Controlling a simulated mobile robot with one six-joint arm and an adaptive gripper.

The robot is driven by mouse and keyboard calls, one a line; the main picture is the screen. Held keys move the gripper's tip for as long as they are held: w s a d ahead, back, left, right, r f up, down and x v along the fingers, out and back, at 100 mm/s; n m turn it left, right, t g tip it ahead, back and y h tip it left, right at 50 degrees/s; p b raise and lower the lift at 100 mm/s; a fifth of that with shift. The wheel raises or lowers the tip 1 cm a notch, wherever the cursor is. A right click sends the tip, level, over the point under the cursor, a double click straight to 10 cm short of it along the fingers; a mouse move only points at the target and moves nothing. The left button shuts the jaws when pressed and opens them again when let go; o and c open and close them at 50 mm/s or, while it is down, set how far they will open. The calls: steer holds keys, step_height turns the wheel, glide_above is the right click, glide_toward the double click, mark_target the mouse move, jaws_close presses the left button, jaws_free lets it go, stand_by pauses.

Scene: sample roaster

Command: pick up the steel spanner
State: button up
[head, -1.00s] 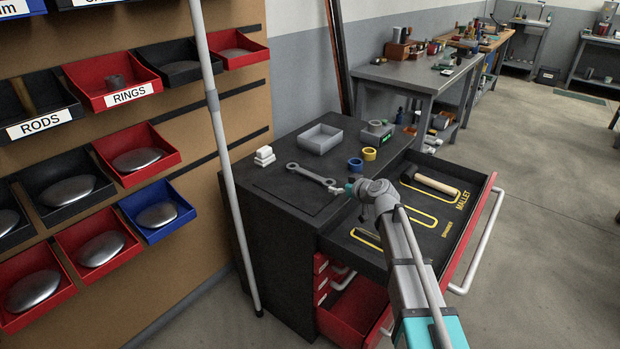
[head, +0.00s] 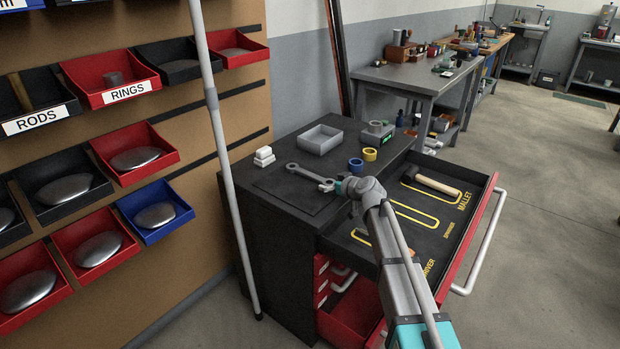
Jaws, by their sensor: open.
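The steel spanner (head: 308,175) lies flat on the dark top of the cabinet (head: 283,206), with its ring end to the left. My gripper (head: 333,187) is open at the spanner's right-hand end, low over the cabinet top. The fingers are small in the head view and partly hidden by my wrist, so I cannot tell whether they are around the spanner or touching it.
The open drawer (head: 440,228) holds a mallet (head: 436,187) and yellow outlines. A grey tray (head: 320,140), white blocks (head: 264,156), a grey device (head: 378,131) and blue and yellow rings (head: 370,154) stand on the cabinet. A pale pole (head: 226,170) rises at the left.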

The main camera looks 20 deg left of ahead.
steer(key=shift+c, duration=0.3)
steer(key=c, duration=1.3)
steer(key=shift+r, duration=0.15)
steer(key=shift+r+p, duration=0.9)
steer(key=shift+p, duration=0.15)
steer(key=s+d+r+p, duration=0.2)
steer(key=s+r+p, duration=0.1)
steer(key=s, duration=0.1)
steer(key=s+d+r+p, duration=0.2)
steer(key=s+r+p, duration=0.2)
steer(key=s+d+r+p, duration=0.3)
steer(key=s+r+p, duration=0.1)
steer(key=shift+s, duration=0.1)
steer(key=shift+r, duration=0.15)
